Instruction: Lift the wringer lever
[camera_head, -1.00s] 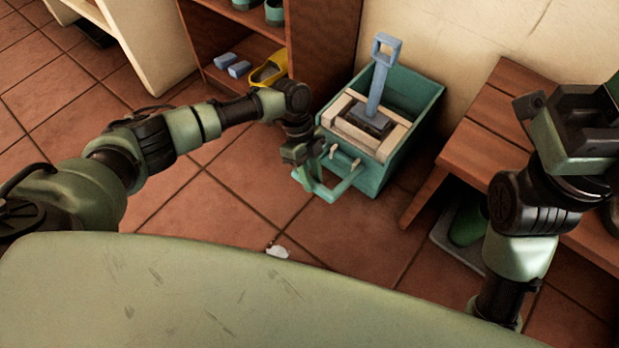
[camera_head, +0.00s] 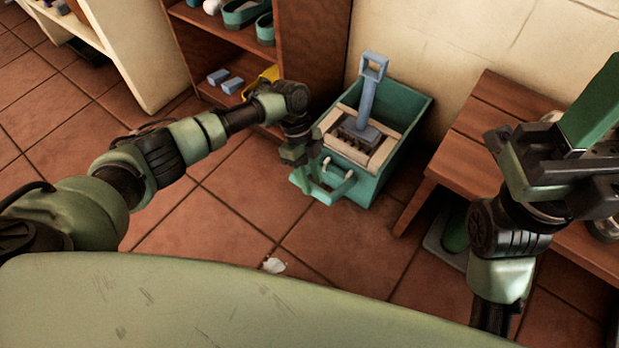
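The wringer lever (camera_head: 367,92) is a blue-grey bar with a square loop on top. It stands nearly upright, tilted slightly, from the pale wringer frame (camera_head: 394,150) on a teal bucket (camera_head: 413,118). My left gripper (camera_head: 312,176) is low at the bucket's front left corner, by the teal front handle (camera_head: 335,192) and apart from the lever. Its fingers blend with the handle, so its opening and grip are unclear. My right gripper (camera_head: 568,165) is at the right, above the wooden bench, far from the lever.
A brown shelf (camera_head: 318,50) with footwear and blue blocks stands behind my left arm. The wooden bench (camera_head: 455,160) is close to the bucket's right, with a green object (camera_head: 456,230) beneath. A small white scrap (camera_head: 273,265) lies on open tiled floor.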

